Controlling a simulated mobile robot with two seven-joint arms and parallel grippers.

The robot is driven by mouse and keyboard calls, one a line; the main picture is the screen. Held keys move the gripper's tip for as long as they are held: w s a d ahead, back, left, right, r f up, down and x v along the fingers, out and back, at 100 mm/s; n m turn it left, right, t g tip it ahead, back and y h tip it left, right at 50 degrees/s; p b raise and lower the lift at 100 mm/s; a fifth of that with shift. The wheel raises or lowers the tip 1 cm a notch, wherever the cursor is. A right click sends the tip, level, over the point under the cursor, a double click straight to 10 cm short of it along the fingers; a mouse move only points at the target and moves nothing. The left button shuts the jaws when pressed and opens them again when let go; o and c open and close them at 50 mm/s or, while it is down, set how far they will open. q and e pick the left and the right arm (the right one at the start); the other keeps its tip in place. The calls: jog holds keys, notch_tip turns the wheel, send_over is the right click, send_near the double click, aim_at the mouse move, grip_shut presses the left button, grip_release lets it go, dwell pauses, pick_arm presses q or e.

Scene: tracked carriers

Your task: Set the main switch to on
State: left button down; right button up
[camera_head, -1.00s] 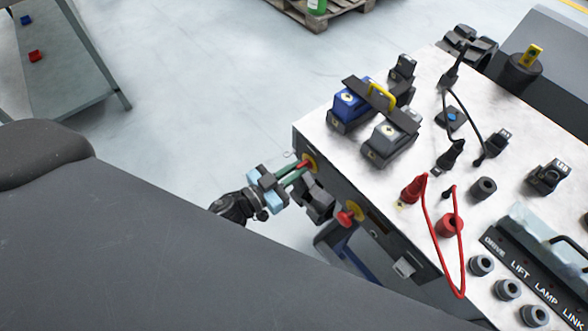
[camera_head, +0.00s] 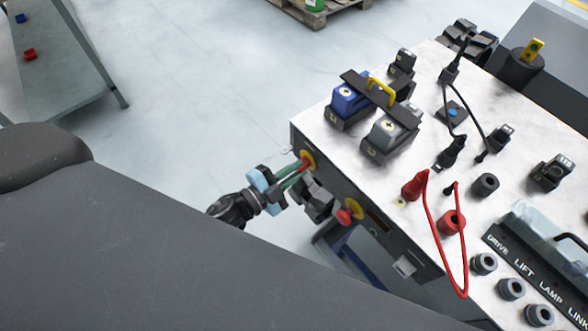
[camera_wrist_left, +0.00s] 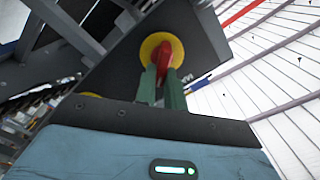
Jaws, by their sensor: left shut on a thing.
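The main switch is a red handle (camera_wrist_left: 165,60) on a round yellow plate (camera_wrist_left: 153,46) on the carrier's side panel. In the head view the red handle (camera_head: 305,163) shows near the panel's upper left corner. My left gripper (camera_head: 293,175) reaches it from the left, its green fingers shut on the handle. In the left wrist view the gripper fingertips (camera_wrist_left: 164,78) sit on both sides of the handle. The fingers hide part of the handle, and its exact setting is hard to tell. My right gripper is not in view.
A red mushroom button (camera_head: 345,216) on a yellow plate sits right of the switch. A dark block (camera_head: 314,200) is close beside my gripper. The carrier top (camera_head: 390,180) holds blue and grey units, plugs and a red cable. A table (camera_head: 60,75) stands at the far left.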

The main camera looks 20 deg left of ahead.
pick_arm(q)
jog(key=shift+s+d+f+m+b, duration=0.15)
jog(key=shift+m+b, duration=0.2)
jog(key=shift+m, duration=0.9)
jog(key=shift+w+a+f+m+b, duration=0.1)
jog(key=shift+m+b, duration=0.3)
jog(key=shift+m, duration=0.8)
jog(key=shift+s+d+f+m+b, duration=0.15)
jog(key=shift+m+b, duration=0.2)
jog(key=shift+m, duration=0.9)
jog(key=shift+w+a, duration=0.1)
jog(key=shift+w, duration=0.05)
jog(key=c, duration=1.5)
grip_release()
